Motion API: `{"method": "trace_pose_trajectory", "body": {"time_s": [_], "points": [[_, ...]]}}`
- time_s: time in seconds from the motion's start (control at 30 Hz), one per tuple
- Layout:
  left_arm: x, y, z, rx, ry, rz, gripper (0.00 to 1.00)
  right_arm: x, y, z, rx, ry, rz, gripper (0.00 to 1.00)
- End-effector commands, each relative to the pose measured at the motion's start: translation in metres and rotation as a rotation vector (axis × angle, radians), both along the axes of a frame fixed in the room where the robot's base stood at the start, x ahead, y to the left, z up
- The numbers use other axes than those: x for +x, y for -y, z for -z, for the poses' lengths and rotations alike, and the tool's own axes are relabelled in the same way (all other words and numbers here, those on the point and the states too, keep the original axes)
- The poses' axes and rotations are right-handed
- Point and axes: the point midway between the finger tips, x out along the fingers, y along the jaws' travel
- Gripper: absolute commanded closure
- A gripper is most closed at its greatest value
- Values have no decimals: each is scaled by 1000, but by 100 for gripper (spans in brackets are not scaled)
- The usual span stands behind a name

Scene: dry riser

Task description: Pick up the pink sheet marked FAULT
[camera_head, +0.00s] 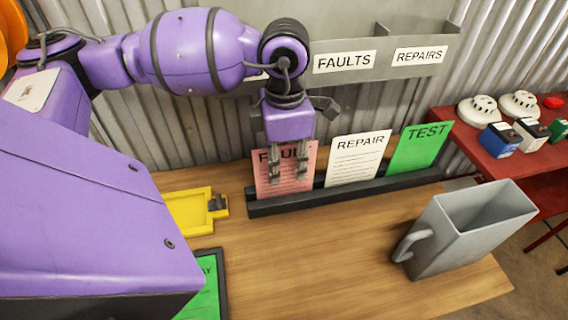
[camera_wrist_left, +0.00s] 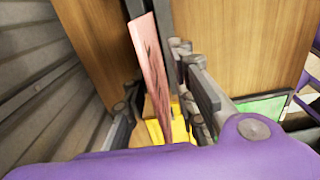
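The pink sheet marked FAULT (camera_head: 262,178) stands upright in a black slotted rail (camera_head: 330,196) on the wooden table, at the left end of a row of sheets. My left gripper (camera_head: 288,177) points down over it and hides part of its lettering. In the left wrist view, the pink sheet (camera_wrist_left: 150,70) shows edge-on between the two spread fingers of the left gripper (camera_wrist_left: 162,100). A gap shows between the sheet and the right-hand finger. My right gripper is not in view.
A white REPAIR sheet (camera_head: 355,158) and a green TEST sheet (camera_head: 420,147) stand in the same rail. A grey jug (camera_head: 470,235) is at right. A yellow tray (camera_head: 187,212) lies at left. A grey wall holder (camera_head: 408,60) hangs behind. Front-middle table is clear.

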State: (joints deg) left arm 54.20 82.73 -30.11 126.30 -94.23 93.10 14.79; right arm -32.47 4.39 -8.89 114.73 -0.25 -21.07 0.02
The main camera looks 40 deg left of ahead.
Motion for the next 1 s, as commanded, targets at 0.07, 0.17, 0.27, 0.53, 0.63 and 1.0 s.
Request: {"method": "trace_pose_trajectory", "body": {"time_s": [0.07,0.17,0.27,0.53,0.63,1.0], "points": [[0,0,2,0,0,0,75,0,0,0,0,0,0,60],[0,0,2,-1,1,0,75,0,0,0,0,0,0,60],[0,0,2,-1,1,0,80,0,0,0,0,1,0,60],[0,0,1,-1,1,0,100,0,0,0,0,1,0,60],[0,0,1,-1,1,0,100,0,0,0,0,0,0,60],[1,0,-10,0,4,-1,100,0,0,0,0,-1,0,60]]}}
